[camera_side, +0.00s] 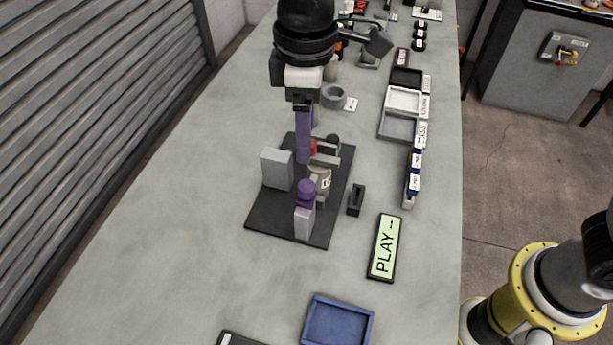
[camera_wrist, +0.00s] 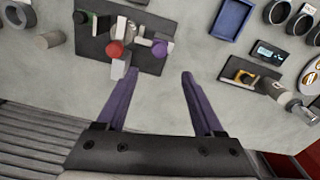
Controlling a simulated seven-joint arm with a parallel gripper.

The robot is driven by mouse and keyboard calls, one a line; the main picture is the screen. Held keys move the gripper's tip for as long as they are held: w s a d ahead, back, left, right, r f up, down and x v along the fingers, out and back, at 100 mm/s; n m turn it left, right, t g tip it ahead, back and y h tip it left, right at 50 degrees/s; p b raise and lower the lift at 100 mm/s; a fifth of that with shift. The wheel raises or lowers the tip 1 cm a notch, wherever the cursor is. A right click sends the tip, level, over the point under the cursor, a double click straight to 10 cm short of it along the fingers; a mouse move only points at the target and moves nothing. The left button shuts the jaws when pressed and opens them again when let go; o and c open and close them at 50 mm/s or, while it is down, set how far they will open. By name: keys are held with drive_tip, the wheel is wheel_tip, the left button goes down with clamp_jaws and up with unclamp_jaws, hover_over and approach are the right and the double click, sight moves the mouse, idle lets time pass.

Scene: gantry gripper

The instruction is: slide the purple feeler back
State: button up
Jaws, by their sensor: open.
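The purple feeler (camera_side: 307,189) has a round purple knob and stands at the front of a dark base plate (camera_side: 265,215), by an upright pale grey block (camera_side: 304,221). Its knob also shows in the wrist view (camera_wrist: 159,48), on the right part of the plate. My gripper (camera_side: 303,158) is open, with long purple fingers pointing down, and is apart from the feeler. In the side view it hangs behind the feeler and partly covers the fixture. In the wrist view my fingertips (camera_wrist: 160,73) are spread wide with nothing between them.
A red knob (camera_wrist: 115,49), a cream cylinder (camera_side: 319,182) and a larger grey block (camera_side: 277,169) are on the same plate. A small black slotted block (camera_side: 356,200) and a green PLAY sign (camera_side: 384,247) lie to the right. A blue tray (camera_side: 338,322) is in front. The left table side is clear.

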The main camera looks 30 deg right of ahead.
sight(306, 185)
wheel_tip(306, 185, down, 12)
drive_tip(key=shift+r, duration=0.1)
drive_tip(key=shift+c, duration=0.2)
clamp_jaws()
idle(0.4)
